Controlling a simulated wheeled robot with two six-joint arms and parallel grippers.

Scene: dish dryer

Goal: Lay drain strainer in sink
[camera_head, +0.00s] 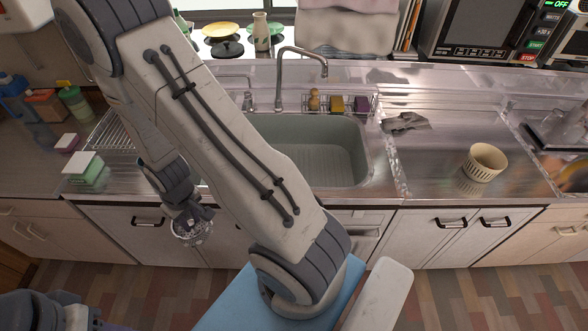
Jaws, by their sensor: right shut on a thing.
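The drain strainer appears to be the small silvery mesh basket (194,235) at the lower left. My right gripper (191,217) is shut on it from above and holds it in the air in front of the cabinet doors, left of the sink. The grey sink (325,160) is set in the steel counter near the middle. Its left part is hidden behind my right arm, and no object shows in its visible part. My left arm shows only in part at the bottom left; its gripper is out of view.
The tap (280,80) stands behind the sink, beside a rack with sponges (337,103). A grey cloth (405,122) and a slotted beige cup (485,162) are on the right counter.

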